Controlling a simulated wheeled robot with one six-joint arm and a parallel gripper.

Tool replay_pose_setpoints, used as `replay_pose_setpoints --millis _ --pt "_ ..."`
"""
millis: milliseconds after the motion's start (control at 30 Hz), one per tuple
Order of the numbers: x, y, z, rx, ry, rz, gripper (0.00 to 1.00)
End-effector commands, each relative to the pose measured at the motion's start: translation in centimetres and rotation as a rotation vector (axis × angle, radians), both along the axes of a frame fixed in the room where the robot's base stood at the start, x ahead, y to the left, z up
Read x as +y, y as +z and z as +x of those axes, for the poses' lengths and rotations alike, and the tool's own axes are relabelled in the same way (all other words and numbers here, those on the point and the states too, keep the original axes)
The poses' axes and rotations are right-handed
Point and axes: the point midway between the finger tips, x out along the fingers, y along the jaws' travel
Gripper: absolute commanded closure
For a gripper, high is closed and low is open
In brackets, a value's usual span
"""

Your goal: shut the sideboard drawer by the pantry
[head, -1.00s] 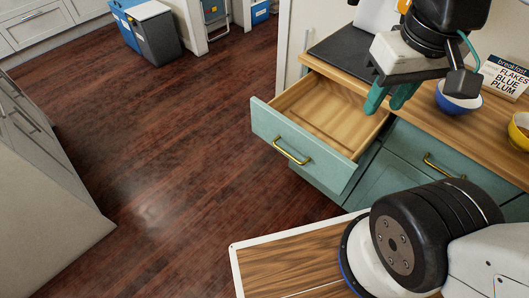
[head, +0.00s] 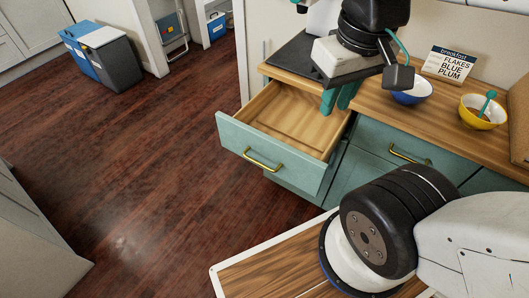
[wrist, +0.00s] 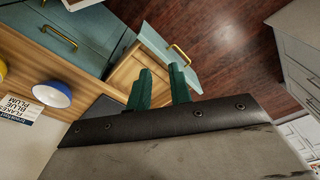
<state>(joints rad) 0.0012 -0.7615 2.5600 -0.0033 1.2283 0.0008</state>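The sideboard drawer (head: 228,134) is pulled well out, with a teal front, a brass bar handle (head: 262,160) and an empty light-wood inside. It stands at the left end of the teal sideboard (head: 375,175). In the wrist view the drawer front (wrist: 158,45) and part of its inside show past the fingers. My gripper (head: 337,103) has two teal fingers pointing down over the back right part of the open drawer, beside the counter edge. The fingers are apart with nothing between them, as the wrist view also shows (wrist: 160,72). I cannot tell how high they are above the drawer.
The wooden counter holds a dark mat (head: 300,55), a blue bowl (head: 411,92), a yellow bowl (head: 483,112) and a breakfast sign (head: 448,66). Blue and grey bins (head: 108,65) stand at the back left. The dark wood floor (head: 130,150) left of the drawer is clear.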

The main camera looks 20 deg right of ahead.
Motion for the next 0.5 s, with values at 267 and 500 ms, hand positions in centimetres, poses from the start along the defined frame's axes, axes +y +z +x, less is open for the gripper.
replay_pose_setpoints --millis 267,500 --pt "3.0 -2.7 1.2 0.154 0.149 -0.015 1.0" --pt "6.0 -6.8 3.8 0.377 0.381 -0.16 1.0"
